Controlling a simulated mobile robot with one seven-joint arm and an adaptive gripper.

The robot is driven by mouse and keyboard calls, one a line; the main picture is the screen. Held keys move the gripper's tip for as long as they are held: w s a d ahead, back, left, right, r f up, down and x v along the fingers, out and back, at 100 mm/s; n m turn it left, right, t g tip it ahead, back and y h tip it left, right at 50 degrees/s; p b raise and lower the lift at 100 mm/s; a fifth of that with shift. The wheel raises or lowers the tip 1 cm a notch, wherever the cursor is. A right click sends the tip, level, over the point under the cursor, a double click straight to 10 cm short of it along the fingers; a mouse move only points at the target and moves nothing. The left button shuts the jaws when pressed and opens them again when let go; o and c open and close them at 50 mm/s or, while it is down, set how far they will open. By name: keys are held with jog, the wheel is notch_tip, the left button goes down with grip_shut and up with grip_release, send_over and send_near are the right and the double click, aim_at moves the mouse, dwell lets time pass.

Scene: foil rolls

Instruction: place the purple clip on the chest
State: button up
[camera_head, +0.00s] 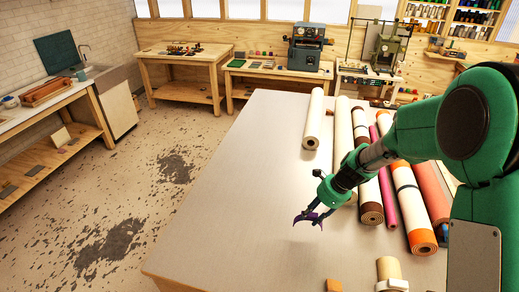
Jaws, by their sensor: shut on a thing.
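My gripper (316,211) hangs over the middle of the pale grey table top (235,200), left of the rolls. It is shut on a small purple thing, which looks like the purple clip (304,216). The clip shows at the gripper's tips, apart from the table as far as I can tell, with a faint shadow below. Its exact shape is too small to make out, and the fingers hide part of it. I cannot make out with certainty which thing is the chest.
Several foil rolls, among them a white one (314,120) and an orange-ended one (413,205), lie on the table's right half. A cream roll (389,270) and a small orange-brown block (333,285) are at the front edge. The table's left part is clear. Workbenches (185,58) stand behind.

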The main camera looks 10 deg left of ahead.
jog(key=s+a+f, duration=0.1)
jog(key=s+a, duration=0.1)
jog(key=a, duration=1.5)
jog(key=shift+f, duration=0.25)
jog(key=w+a, duration=0.4)
jog(key=w, duration=0.3)
jog(key=w+a+f, duration=0.1)
jog(key=w+a, duration=0.3)
jog(key=w, duration=0.2)
jog(key=shift+w+f, duration=0.25)
jog(key=shift+w, duration=0.15)
jog(key=shift+f, duration=0.1)
jog(key=shift+f, duration=1.65)
jog(key=shift+d, duration=0.1)
jog(key=o, duration=1.1)
jog(key=shift+f, duration=0.15)
jog(key=shift+c, duration=0.2)
jog(key=shift+o, duration=0.2)
